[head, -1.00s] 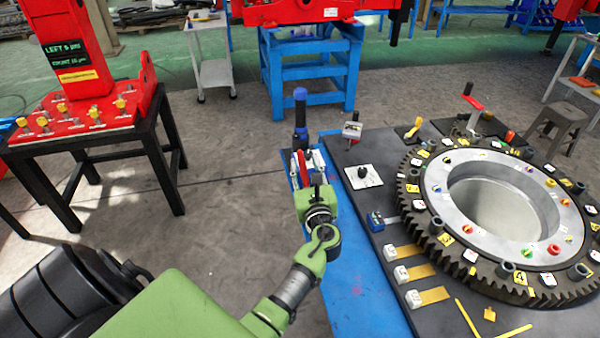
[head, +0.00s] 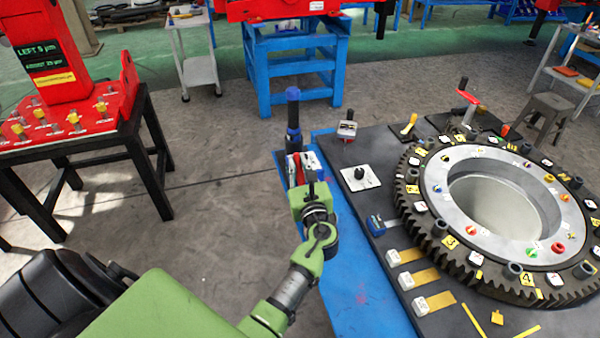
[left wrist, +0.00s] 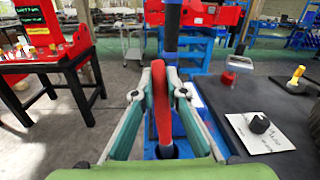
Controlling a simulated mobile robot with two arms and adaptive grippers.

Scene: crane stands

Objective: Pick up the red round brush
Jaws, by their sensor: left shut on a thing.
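The red round brush (left wrist: 161,108) stands upright between the two fingers of my left gripper (left wrist: 161,93) in the left wrist view. The fingers touch it from both sides, so the gripper is shut on it. In the head view my left gripper (head: 304,172) is at the far end of the blue table strip, and only a small red part of the brush (head: 300,168) shows between the fingers. The brush's lower end is partly hidden by my gripper. My right gripper is in neither view.
A blue and black upright tool (head: 292,112) stands just beyond my left gripper. To the right, a dark plate carries a large toothed gear ring (head: 440,232) and a black knob on a white plate (head: 359,176). A red stand on a black table (head: 135,140) is at left; floor between is clear.

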